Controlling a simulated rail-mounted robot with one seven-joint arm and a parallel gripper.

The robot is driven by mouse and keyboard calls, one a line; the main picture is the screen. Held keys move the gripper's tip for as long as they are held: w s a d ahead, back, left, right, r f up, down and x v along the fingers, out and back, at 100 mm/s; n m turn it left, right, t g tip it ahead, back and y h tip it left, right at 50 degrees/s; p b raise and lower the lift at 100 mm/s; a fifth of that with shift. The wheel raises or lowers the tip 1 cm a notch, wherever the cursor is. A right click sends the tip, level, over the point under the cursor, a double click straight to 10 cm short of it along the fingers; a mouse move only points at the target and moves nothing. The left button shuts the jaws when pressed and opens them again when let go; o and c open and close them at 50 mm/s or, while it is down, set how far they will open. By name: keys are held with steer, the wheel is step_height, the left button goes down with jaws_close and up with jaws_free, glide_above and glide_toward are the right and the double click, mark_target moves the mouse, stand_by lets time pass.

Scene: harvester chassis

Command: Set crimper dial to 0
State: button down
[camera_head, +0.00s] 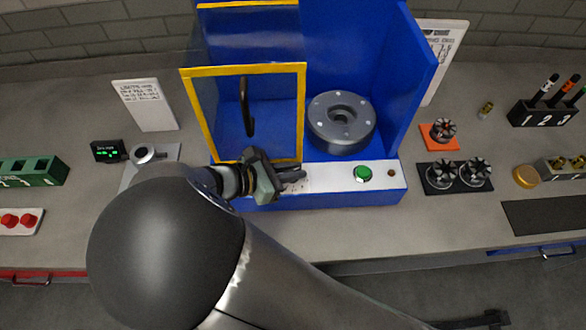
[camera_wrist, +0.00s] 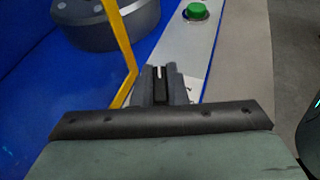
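The crimper is a blue housing (camera_head: 415,70) with a yellow-framed clear door (camera_head: 304,110), a round grey metal head (camera_head: 342,122) and a white front panel (camera_head: 325,178). My gripper (camera_head: 294,174) is at the left part of this panel, where small dark marks show beside the fingers. The dial itself cannot be made out; my gripper covers that spot. In the wrist view my fingers (camera_wrist: 164,86) are close together over the white panel, with a narrow dark piece between them. I cannot tell whether they hold the dial or what it reads.
A green button (camera_head: 363,174) sits on the panel to the right of my gripper. The yellow door frame passes close to my fingers in the wrist view (camera_wrist: 122,40). A small display (camera_head: 108,151) stands at left, and black-and-silver parts (camera_head: 458,174) sit in a holder at right.

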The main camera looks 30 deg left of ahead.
stand_by(0.4)
steer(key=shift+n+t+y, duration=0.6)
steer(key=shift+n+y, duration=0.5)
steer(key=n+t+y+b, duration=0.1)
steer(key=n+y, duration=0.1)
steer(key=shift+d+f+n+y, duration=0.1)
steer(key=shift+f+n+y, duration=0.05)
steer(key=shift+n+y, duration=0.2)
steer(key=n+y+b, duration=0.1)
steer(key=b, duration=0.1)
steer(key=n+y+b, duration=0.3)
steer(key=y, duration=0.1)
steer(key=shift+w+f+b, duration=0.1)
steer(key=shift+f+b, duration=0.15)
steer(key=shift+b, duration=0.15)
steer(key=n+y+b, duration=0.3)
steer(key=b, duration=0.3)
steer(key=shift+y, duration=0.25)
steer(key=n+g+y+b, duration=0.1)
steer(key=b, duration=0.2)
steer(key=shift+r+n, duration=0.25)
steer(key=shift+r, duration=0.1)
steer(key=shift+r+y, duration=0.1)
steer(key=shift+y, duration=0.2)
